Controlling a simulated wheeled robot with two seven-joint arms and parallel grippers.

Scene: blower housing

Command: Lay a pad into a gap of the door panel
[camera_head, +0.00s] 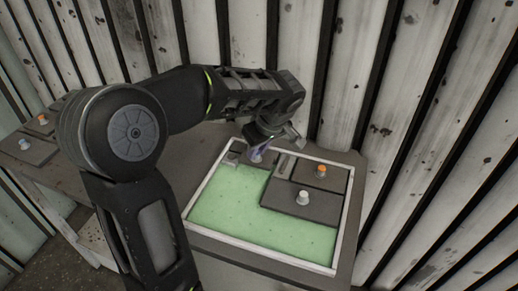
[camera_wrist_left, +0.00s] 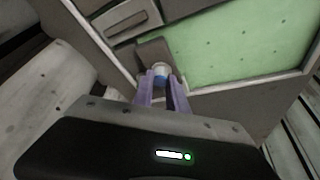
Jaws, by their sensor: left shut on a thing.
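The door panel (camera_head: 262,250) is a light-framed tray with a green floor. My left gripper (camera_head: 257,154) is over its far left corner, its jaws shut on the blue-and-white knob (camera_wrist_left: 161,72) of a small dark pad (camera_wrist_left: 153,50). In the left wrist view the purple fingers (camera_wrist_left: 162,92) flank the knob, and the pad is beside the green floor, close to the frame. I cannot tell whether the pad touches the floor. A dark pad with an orange knob (camera_head: 321,171) and one with a white knob (camera_head: 303,198) lie in the panel's right part. My right gripper is not in view.
On the table's left part (camera_head: 60,175) lie dark pads with an orange knob (camera_head: 42,119) and a pale blue knob (camera_head: 25,144). Ribbed metal walls (camera_head: 420,110) stand close behind and right. The panel's green near-left area (camera_head: 235,205) is bare.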

